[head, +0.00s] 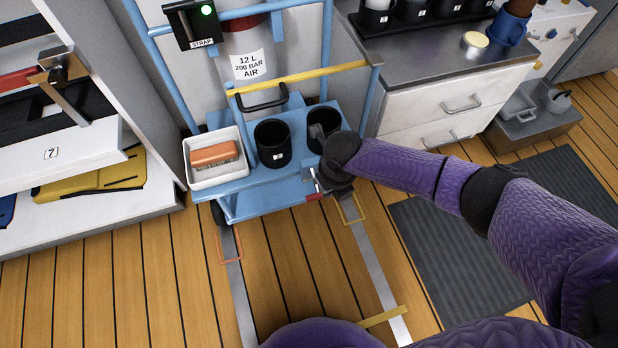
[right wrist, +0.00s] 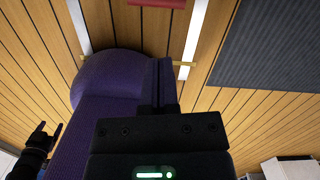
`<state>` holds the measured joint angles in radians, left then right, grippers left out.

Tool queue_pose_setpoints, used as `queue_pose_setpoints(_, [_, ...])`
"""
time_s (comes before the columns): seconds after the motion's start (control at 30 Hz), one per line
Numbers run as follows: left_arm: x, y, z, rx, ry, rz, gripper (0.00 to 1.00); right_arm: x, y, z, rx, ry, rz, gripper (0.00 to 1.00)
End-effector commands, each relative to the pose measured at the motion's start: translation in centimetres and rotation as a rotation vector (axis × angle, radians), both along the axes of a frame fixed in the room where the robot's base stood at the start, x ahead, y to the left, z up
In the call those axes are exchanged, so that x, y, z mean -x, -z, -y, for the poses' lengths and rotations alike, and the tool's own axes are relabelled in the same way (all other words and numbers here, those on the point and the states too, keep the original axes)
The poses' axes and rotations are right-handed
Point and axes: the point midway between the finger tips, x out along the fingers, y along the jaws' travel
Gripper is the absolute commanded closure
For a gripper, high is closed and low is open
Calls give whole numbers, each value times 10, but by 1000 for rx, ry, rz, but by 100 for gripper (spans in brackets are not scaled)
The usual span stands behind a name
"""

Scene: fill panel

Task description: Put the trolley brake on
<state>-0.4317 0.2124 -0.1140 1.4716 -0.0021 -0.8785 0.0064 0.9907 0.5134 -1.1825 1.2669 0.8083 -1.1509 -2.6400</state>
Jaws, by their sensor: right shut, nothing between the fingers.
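The blue trolley (head: 262,203) stands against the back wall with a yellow handle bar (head: 300,76). A small red lever, likely its brake (head: 315,196), sticks out low at the trolley's front right. A red bar also shows at the top edge of the right wrist view (right wrist: 157,3). My right gripper (head: 318,181) is beside the red lever, partly hidden by my own wrist; I cannot tell if they touch. In the right wrist view its fingers (right wrist: 165,85) are together and empty. A small dark forked shape at lower left there looks like my left gripper (right wrist: 41,138).
The trolley carries a gas cylinder (head: 247,62), a white bin with a brush (head: 198,180) and two black cups (head: 272,142). A shelf unit (head: 62,146) stands left and a drawer cabinet (head: 425,98) right. Floor rails and a grey mat (head: 450,250) lie in front.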

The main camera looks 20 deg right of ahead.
Motion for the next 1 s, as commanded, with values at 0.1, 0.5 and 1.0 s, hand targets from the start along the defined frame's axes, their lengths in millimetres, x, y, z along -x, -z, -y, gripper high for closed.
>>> queue_pose_setpoints(0.1, [-10, -27, 0, 0, -1, 31, 29, 1, -39, 1, 1, -1, 10, 100])
queue_pose_setpoints(0.5, [-17, -48, 0, 0, 0, 53, 29, 7, -68, 2, 1, 0, -1, 100])
queue_pose_setpoints(1.0, [28, -20, -1, 8, -1, -1, 29, 71, 30, 12, -135, 919, -38, 100])
